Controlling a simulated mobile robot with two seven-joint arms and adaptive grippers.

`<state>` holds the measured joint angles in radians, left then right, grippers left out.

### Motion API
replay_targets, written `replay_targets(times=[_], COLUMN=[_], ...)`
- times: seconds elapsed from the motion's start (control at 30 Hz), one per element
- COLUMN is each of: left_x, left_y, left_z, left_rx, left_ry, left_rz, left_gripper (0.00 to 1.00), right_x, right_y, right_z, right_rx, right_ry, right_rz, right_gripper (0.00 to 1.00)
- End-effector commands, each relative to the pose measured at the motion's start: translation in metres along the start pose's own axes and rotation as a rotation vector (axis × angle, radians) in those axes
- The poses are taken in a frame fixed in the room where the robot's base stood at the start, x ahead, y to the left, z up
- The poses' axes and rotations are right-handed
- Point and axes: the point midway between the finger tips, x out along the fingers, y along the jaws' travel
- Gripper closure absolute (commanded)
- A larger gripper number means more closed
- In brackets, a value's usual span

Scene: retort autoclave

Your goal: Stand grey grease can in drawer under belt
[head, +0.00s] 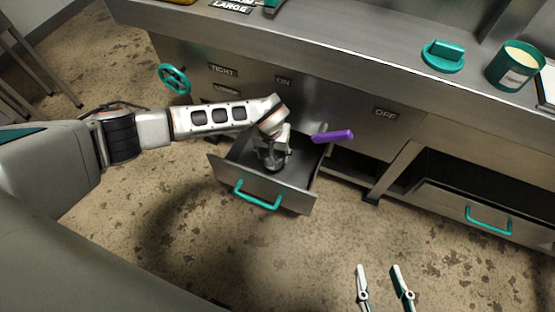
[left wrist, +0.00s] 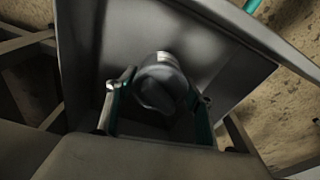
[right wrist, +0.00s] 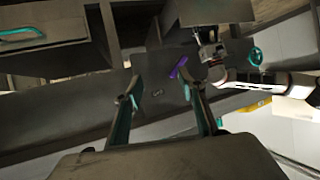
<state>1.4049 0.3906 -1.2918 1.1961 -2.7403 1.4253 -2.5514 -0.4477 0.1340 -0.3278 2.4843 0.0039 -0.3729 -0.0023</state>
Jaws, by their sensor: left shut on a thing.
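The grey grease can (head: 273,161) is inside the open drawer under the belt, its lower part below the drawer's rim. In the left wrist view the can (left wrist: 160,82) sits between the two fingers. My left gripper (head: 274,151) is shut on it, reaching down into the drawer. I cannot tell whether the can touches the drawer floor. The drawer (head: 292,196) is metal with a teal handle (head: 257,196) on its front. My right gripper (head: 380,270) is open and empty, low over the floor; its spread fingers also show in the right wrist view (right wrist: 163,97).
A purple lever (head: 333,136) sticks out just right of the drawer. A teal handwheel (head: 174,78) is on the panel at the left. Another drawer with a teal handle (head: 488,220) is at the right. A green can (head: 514,66) stands on the counter. Floor in front is clear.

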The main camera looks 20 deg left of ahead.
Motion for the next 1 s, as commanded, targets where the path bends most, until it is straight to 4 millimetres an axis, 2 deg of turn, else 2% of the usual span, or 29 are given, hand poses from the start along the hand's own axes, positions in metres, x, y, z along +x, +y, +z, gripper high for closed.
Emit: replay_targets(times=[0.03, 0.33, 0.53, 0.63, 0.67, 0.97, 1.0], left_x=[0.019, 0.040, 0.070, 0.070, 0.068, 0.071, 0.072], left_y=[0.000, 0.000, -0.001, -0.001, -0.001, -0.001, -0.001], left_z=[0.010, 0.007, 0.015, 0.011, 0.010, 0.010, 0.011], left_rx=[-0.001, -0.001, -0.002, -0.001, -0.001, -0.001, -0.001], left_ry=[-0.016, -0.006, -0.013, -0.005, -0.003, -0.004, -0.005], left_rz=[-0.001, 0.000, -0.001, -0.001, -0.001, -0.001, -0.001], left_gripper=[0.75, 0.75, 0.75, 0.75, 0.79, 0.79, 0.45], right_x=[0.002, 0.004, 0.005, 0.006, 0.006, 0.006, 0.006], right_y=[-0.003, -0.015, -0.031, -0.036, -0.036, -0.035, -0.035], right_z=[0.005, 0.002, 0.010, 0.007, 0.005, 0.006, 0.006], right_rx=[0.016, 0.098, 0.218, 0.248, 0.249, 0.249, 0.252], right_ry=[-0.004, 0.018, 0.023, 0.033, 0.037, 0.036, 0.037], right_rz=[-0.004, -0.024, -0.047, -0.054, -0.054, -0.053, -0.053], right_gripper=[0.60, 0.60, 0.60, 0.60, 0.60, 0.60, 0.60])
